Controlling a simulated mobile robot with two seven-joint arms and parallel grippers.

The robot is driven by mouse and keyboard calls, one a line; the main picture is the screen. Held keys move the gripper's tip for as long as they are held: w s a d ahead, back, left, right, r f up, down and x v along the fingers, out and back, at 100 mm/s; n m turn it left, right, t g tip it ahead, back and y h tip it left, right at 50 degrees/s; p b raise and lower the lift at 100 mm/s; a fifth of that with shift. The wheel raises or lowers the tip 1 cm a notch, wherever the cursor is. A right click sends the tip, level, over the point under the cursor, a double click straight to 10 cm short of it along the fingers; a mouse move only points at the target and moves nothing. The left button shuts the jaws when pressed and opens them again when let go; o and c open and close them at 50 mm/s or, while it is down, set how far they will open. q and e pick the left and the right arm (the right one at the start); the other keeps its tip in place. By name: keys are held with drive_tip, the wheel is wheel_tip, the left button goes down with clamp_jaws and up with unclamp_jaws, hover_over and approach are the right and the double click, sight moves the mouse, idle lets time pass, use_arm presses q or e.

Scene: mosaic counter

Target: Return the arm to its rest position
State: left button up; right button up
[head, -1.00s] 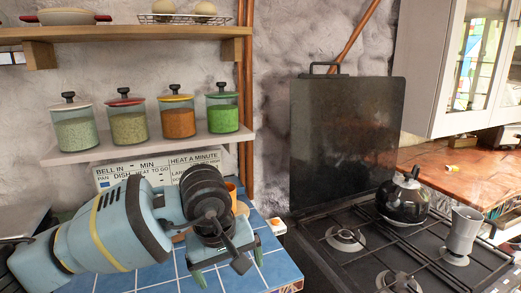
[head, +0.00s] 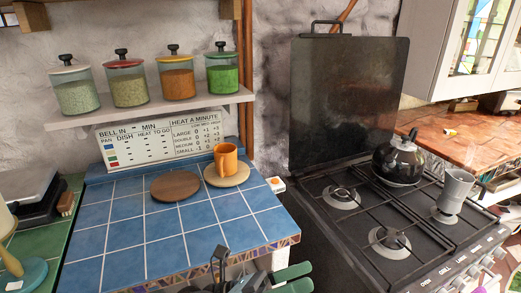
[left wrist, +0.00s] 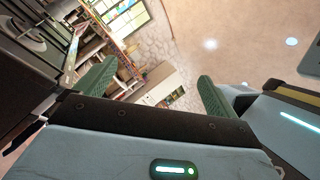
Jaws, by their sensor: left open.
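My left gripper (head: 303,276) shows at the bottom edge of the head view, low in front of the tiled counter, with only its green fingers and some dark parts in frame. In the left wrist view the left gripper (left wrist: 155,88) has its two green fingers wide apart with nothing between them. Most of my left arm is out of the head view. My right gripper is not in view.
An orange mug (head: 226,160) stands on a pale round board (head: 238,180) on the blue tiled counter (head: 125,235). A brown round board (head: 178,188) lies beside it. A black kettle (head: 399,162) and a grey jug (head: 455,192) stand on the stove (head: 350,235) at right.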

use_arm(q)
drive_tip(key=a+f+n+t+y, duration=0.7)
drive_tip(key=a+f+n, duration=0.15)
drive_tip(key=n, duration=0.65)
drive_tip(key=a+f+n+t+y, duration=0.7)
drive_tip(key=f+n, duration=0.2)
drive_tip(key=n, duration=0.5)
drive_tip(key=s+a+f+n+g+y, duration=0.2)
drive_tip(key=s+a+f+n, duration=0.1)
drive_tip(key=s+f+n, duration=0.1)
drive_tip(key=s+a+f+n+g+y+p, duration=0.1)
drive_tip(key=s+a+f+n+g+y, duration=0.1)
drive_tip(key=s+f, duration=0.5)
drive_tip(key=s+a+f+n+g+y, duration=0.2)
drive_tip(key=s+a+f+n+g, duration=0.2)
drive_tip(key=s, duration=0.5)
wheel_tip(320, 180, down, 2)
drive_tip(key=a+n, duration=0.1)
drive_tip(key=n, duration=0.1)
drive_tip(key=shift+s+a+n, duration=0.2)
drive_tip(key=shift+a+n, duration=0.1)
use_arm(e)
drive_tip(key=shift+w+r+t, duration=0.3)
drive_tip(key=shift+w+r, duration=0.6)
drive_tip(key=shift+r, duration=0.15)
